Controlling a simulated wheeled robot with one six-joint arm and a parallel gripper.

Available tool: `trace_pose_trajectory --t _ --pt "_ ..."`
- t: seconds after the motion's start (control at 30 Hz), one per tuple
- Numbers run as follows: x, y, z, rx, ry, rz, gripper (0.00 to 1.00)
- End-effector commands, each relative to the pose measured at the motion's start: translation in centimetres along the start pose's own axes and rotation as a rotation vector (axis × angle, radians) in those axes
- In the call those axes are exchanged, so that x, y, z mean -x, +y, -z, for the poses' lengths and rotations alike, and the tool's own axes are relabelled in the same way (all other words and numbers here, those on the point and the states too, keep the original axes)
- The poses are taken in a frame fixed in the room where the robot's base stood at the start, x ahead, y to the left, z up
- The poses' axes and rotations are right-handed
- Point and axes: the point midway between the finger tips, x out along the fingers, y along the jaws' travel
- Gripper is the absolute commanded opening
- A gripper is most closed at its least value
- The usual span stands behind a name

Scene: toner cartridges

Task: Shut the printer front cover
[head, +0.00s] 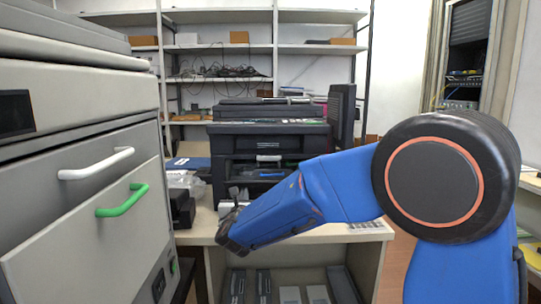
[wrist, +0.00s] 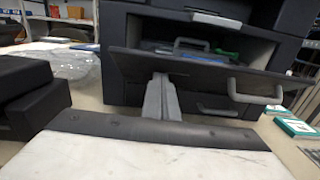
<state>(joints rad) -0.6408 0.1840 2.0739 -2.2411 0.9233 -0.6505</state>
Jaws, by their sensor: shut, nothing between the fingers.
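The black printer (head: 268,141) stands on the desk in the middle of the head view. In the wrist view its front cover (wrist: 195,67), a dark panel with a grey handle (wrist: 255,91), is tilted outward. The opening behind it shows a grey handle and green and blue parts. My gripper (wrist: 160,80) is shut and empty, its fingertips in front of the left part of the cover. I cannot tell whether they touch it. In the head view my gripper (head: 234,191) is in front of the printer's lower left, and my blue arm hides part of the printer front.
A large grey machine (head: 70,115) with white and green handles fills the left. A black box (head: 181,207) and a clear bag (head: 187,183) lie left of the printer. Small green-and-white boxes (wrist: 296,127) lie at the right. Desk surface (head: 345,231) right of my gripper is mostly clear.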

Motion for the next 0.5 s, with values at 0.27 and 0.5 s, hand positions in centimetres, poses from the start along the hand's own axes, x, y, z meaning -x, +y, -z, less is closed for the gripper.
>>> trace_pose_trajectory --t 0.27,0.5 --pt "-0.4 0.0 -0.4 0.0 0.0 0.0 0.0" --pt "-1.4 -0.1 -1.4 0.0 0.0 0.001 0.0"
